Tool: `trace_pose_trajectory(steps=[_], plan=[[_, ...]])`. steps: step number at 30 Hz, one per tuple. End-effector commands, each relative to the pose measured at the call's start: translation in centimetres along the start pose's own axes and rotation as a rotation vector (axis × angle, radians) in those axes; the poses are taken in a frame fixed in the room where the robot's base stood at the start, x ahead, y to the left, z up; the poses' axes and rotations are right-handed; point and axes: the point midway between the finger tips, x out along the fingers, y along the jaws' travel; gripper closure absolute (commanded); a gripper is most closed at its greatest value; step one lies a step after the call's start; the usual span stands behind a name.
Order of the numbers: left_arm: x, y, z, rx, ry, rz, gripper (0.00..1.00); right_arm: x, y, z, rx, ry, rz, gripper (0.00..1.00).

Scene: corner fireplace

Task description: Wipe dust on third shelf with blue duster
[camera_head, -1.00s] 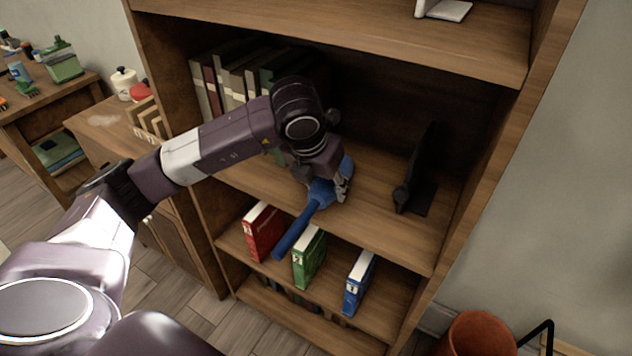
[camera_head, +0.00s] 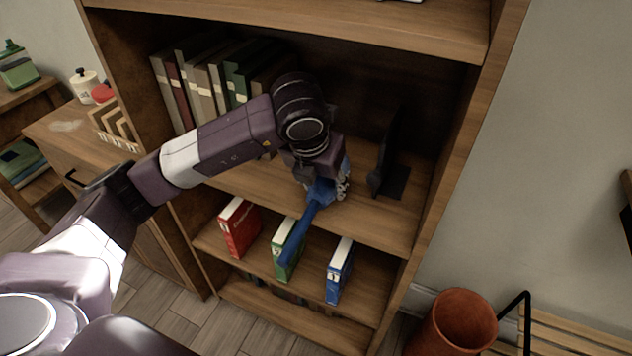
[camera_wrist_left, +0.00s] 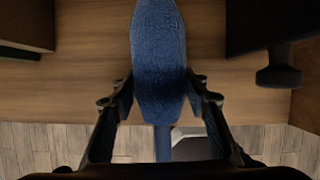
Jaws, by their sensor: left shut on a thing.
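The blue duster (camera_head: 309,212) is in my left gripper (camera_head: 325,190), at the shelf with the row of books. Its handle points down and toward me, past the shelf's front edge. The left wrist view shows the duster's fuzzy blue head (camera_wrist_left: 158,60) between the two fingers of my left gripper (camera_wrist_left: 160,90), lying over the wooden shelf board (camera_wrist_left: 95,85). That shelf (camera_head: 385,212) also shows in the head view. I cannot make out dust on it; my arm hides part of the board. My right gripper is not in view.
Several books (camera_head: 205,85) stand at the shelf's left, and a dark bookend-like object (camera_head: 390,165) at its right. Red (camera_head: 238,228), green (camera_head: 289,250) and blue (camera_head: 339,270) binders stand on the shelf below. A terracotta pot (camera_head: 455,322) stands on the floor at right.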

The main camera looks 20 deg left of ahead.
Motion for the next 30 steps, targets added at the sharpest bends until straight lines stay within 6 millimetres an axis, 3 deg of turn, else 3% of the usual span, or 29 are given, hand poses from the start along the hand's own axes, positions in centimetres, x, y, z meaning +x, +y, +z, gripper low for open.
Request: trace_pose_trajectory(steps=[6, 17, 30], plan=[[0.0, -1.9, 0.0, 0.001, -0.001, -0.002, 0.88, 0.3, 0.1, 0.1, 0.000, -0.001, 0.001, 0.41], [-0.2, -1.9, 0.1, -0.001, -0.002, 0.000, 0.88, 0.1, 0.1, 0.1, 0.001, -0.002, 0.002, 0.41], [-4.0, -1.9, 1.6, -0.001, -0.003, 0.000, 0.88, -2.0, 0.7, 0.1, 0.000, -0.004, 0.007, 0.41]])
